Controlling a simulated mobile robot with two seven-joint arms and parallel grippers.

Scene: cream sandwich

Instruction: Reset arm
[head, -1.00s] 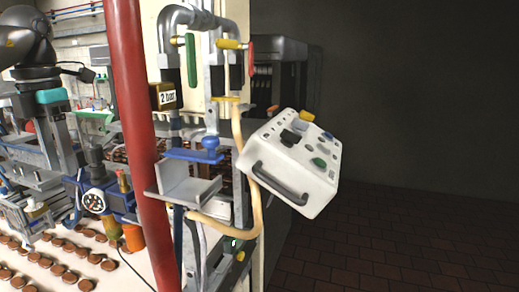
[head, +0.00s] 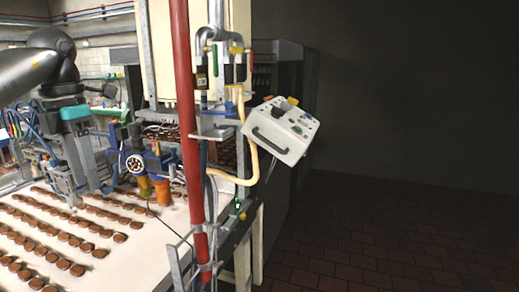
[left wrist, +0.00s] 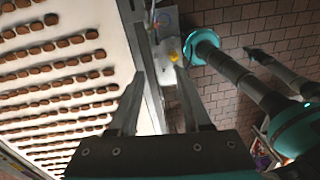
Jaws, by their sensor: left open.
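My left arm comes in from the left in the head view, dark grey with a teal band. Its gripper (head: 82,186) points down over the belt of biscuits, in front of the machinery. In the left wrist view the same gripper (left wrist: 159,76) has its two fingers well apart with nothing between them. Beyond the fingers lie the belt's metal edge and the brick floor. My right gripper cannot be made out in either view.
A white conveyor (head: 130,258) carries rows of brown biscuits. A red pole (head: 186,110) stands at its right end, with pipes and a yellow hose beside it. A tilted white control panel (head: 280,131) juts out right of these. Dark tiled floor (head: 400,240) at the right is clear.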

